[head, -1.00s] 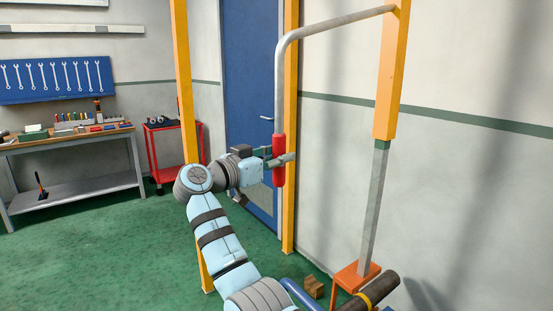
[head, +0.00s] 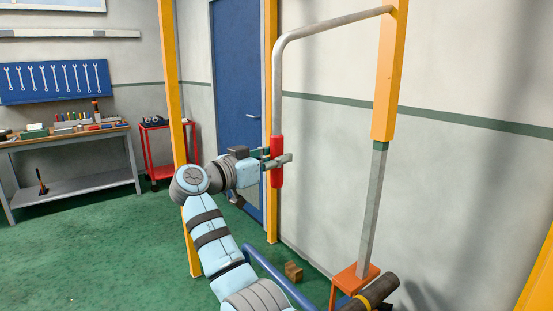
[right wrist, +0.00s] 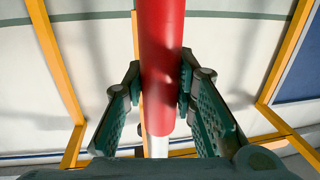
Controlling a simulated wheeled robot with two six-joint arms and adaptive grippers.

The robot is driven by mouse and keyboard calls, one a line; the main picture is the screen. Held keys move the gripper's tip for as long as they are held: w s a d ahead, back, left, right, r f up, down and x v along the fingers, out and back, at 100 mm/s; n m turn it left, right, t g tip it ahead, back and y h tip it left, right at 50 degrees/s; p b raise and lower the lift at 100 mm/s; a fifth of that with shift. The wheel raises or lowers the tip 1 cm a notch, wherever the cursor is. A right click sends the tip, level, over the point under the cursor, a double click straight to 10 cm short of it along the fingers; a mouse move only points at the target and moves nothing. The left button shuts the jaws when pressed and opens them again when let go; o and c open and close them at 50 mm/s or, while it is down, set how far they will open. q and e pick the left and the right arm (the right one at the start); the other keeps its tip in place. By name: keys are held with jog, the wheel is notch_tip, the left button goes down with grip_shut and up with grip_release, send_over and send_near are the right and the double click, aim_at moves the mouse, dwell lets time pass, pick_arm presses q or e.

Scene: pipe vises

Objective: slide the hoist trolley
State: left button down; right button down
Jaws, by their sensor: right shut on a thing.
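A bent grey tube (head: 276,80) with a red grip (head: 276,174) on its lower end hangs at the middle of the head view. Its upper end joins a yellow upright (head: 384,90), from which a grey bar (head: 372,215) runs down toward an orange block (head: 355,279). I take these to be parts of the hoist trolley. My right gripper (head: 279,160) is shut on the red grip. In the right wrist view the red grip (right wrist: 161,65) stands between the green finger pads, touched on both sides. The trolley's top is out of frame. My left gripper is not in view.
Yellow frame posts stand at left (head: 170,90), by the blue door (head: 238,75), and at lower right (head: 538,275). A dark pipe (head: 370,293) with a yellow band lies near the orange block. A brown block (head: 293,271) is on the floor. A workbench (head: 75,189) and red cart (head: 163,150) stand left.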

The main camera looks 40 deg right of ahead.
jog(key=shift+r, duration=0.25)
jog(key=c, duration=1.3)
grip_release()
jog(key=shift+s+d, duration=0.1)
jog(key=shift+f, duration=0.1)
jog(key=shift+a, duration=0.55)
jog(key=s+a, duration=0.1)
jog(key=a, duration=1)
jog(key=shift+s, duration=0.25)
